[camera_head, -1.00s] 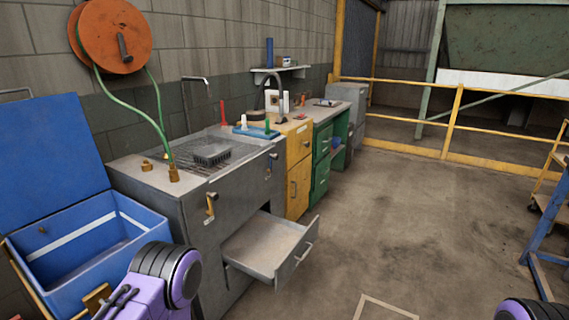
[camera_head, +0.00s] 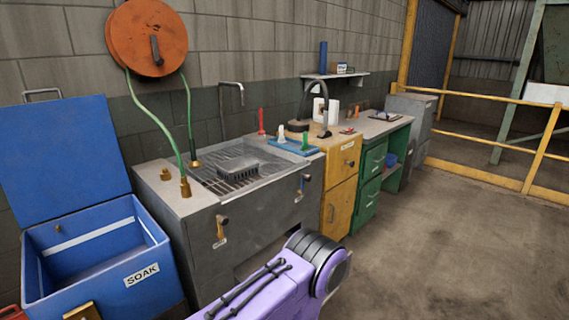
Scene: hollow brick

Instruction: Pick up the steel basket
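The steel basket (camera_head: 238,168) is a small grey mesh basket. It sits on the wire grate in the sink (camera_head: 203,205) of the grey wash bench. It looks upright, and no gripper is near it. A purple and black part of my arm (camera_head: 270,290) rises from the bottom edge in front of the bench. Neither gripper shows in the head view, so I cannot see their fingers.
A blue SOAK bin (camera_head: 150,272) with its lid up stands left of the bench. Green hoses hang from an orange reel (camera_head: 148,38) to brass fittings beside the sink. Bottles stand on a blue tray (camera_head: 290,146) to the right. The floor (camera_head: 430,250) at right is clear.

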